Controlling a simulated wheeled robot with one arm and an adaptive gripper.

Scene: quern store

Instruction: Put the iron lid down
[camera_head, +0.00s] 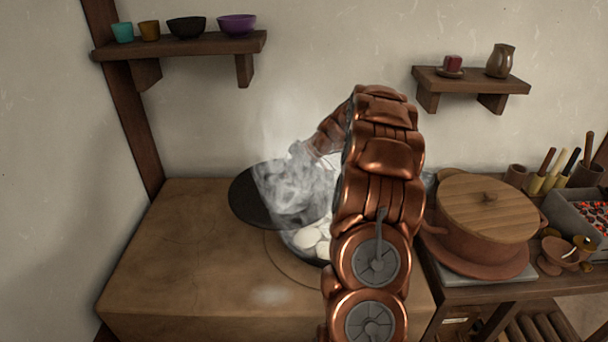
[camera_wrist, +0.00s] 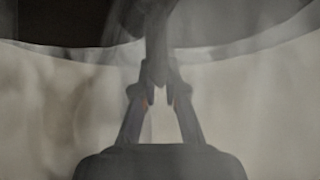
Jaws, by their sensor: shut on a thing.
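The dark iron lid (camera_head: 250,200) is in the head view, to the left of and partly over an open pan holding white round pieces (camera_head: 308,238). Steam hides its right part. In the wrist view my gripper (camera_wrist: 159,95) is shut on the lid's handle (camera_wrist: 157,45), with the lid's dark face (camera_wrist: 60,25) beyond it. In the head view my gripper is mostly hidden by steam and my copper arm. I cannot tell whether the lid touches the stove top or the pan.
The tan stove top (camera_head: 180,255) is bare at the left and front. A lidded clay pot (camera_head: 475,250) stands right of my arm, beside a small clay cup (camera_head: 560,255) and a grey tray (camera_head: 580,215). Wall shelves (camera_head: 185,45) (camera_head: 470,80) hold small bowls and a jug.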

